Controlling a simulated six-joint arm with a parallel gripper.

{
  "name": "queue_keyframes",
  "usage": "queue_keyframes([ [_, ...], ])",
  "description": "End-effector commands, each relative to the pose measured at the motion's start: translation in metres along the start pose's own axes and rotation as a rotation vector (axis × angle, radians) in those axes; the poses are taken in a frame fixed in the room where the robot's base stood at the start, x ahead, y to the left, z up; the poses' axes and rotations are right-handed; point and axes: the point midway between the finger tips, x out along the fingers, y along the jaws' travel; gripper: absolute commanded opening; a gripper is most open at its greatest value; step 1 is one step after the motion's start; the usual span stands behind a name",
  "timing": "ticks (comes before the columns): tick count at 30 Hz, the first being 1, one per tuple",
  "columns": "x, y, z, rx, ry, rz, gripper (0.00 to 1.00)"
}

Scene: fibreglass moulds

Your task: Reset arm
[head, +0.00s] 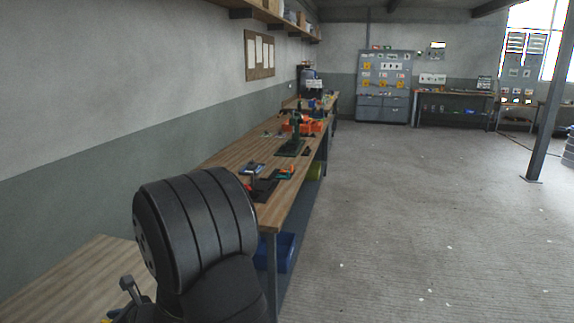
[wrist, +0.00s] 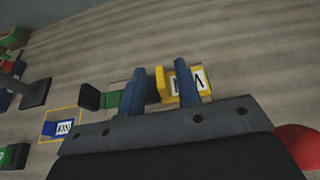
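My gripper (wrist: 162,78) shows in the wrist view as two blue fingers on a dark grey body. The fingers stand apart. A yellow piece with a black-and-white label (wrist: 200,80) shows behind the right finger, and part of it shows in the gap. I cannot tell whether it touches a finger. A green piece (wrist: 112,98) lies just left of the left finger. In the head view my black arm fills the lower left, and I cannot make out the gripper there.
A long wooden workbench (head: 235,155) runs along the left wall with several tools on it. In the wrist view, a blue labelled piece (wrist: 62,128) lies inside a yellow outline, and a red rounded thing (wrist: 298,145) is at right. The concrete floor (head: 430,210) is mostly clear.

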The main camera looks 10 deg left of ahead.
Motion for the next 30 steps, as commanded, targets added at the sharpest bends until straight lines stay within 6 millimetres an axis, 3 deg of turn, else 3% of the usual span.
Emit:
queue_keyframes([
  [16, -0.095, -0.001, 0.000, 0.000, -0.001, -0.003, 0.31],
  [30, -0.008, 0.001, -0.001, 0.001, 0.002, 0.004, 0.31],
])
